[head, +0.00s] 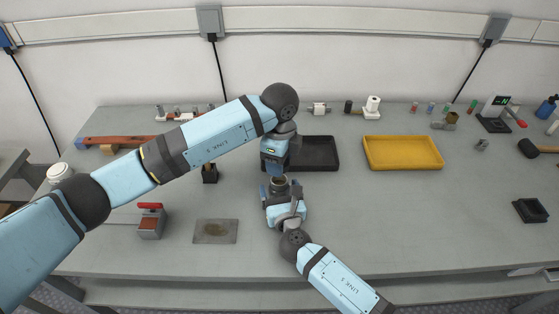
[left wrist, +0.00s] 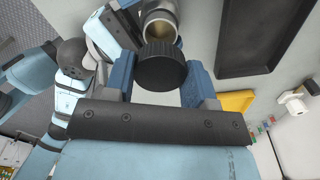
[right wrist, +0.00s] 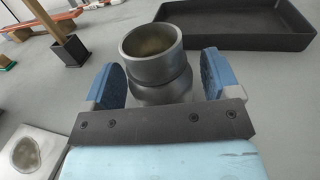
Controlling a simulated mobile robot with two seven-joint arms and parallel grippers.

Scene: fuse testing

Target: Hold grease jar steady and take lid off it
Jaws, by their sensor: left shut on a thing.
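The grease jar (right wrist: 155,75) is dark grey and stands upright, with its mouth open and yellowish-brown grease inside. My right gripper (head: 280,190) has one blue finger on each side of the jar; whether they press on it is unclear. The jar also shows in the left wrist view (left wrist: 158,22). My left gripper (head: 272,168) is above and behind the jar in the head view. It is shut on the black ribbed lid (left wrist: 161,67), which is apart from the jar mouth.
A black tray (head: 313,139) lies behind the grippers, with a yellow tray (head: 403,167) to its right. A metal plate with a dark patch (head: 215,240) and a red-handled device (head: 150,228) are at left.

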